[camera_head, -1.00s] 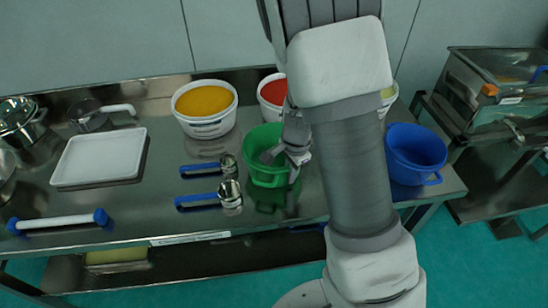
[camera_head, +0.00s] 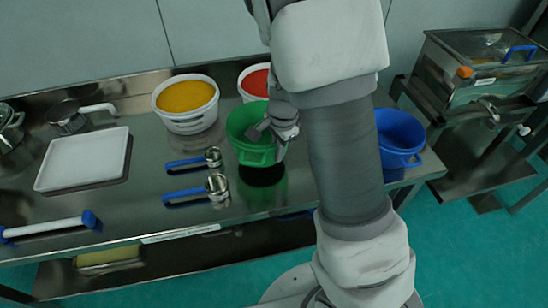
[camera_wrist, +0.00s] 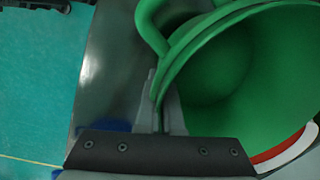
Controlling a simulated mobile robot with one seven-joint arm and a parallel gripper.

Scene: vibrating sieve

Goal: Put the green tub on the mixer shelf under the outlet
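The green tub (camera_head: 250,152) hangs a little above the steel table, with a dark patch and green reflection below it in the head view. My gripper (camera_head: 272,127) is at its right side. In the wrist view the fingers (camera_wrist: 164,110) are shut on the rim of the tub (camera_wrist: 225,60), one on each side of the wall. The tub's visible inside looks empty. The mixer (camera_head: 480,65), a clear-topped box with a blue handle, stands at the far right. Its outlet (camera_head: 490,112) is on the front, above a dark metal shelf (camera_head: 462,158).
A blue tub (camera_head: 399,135) stands at the table's right end, between my arm and the mixer. Tubs with yellow (camera_head: 187,97) and red (camera_head: 256,82) contents stand behind. Blue-handled scoops (camera_head: 197,190) and a white tray (camera_head: 85,158) lie left.

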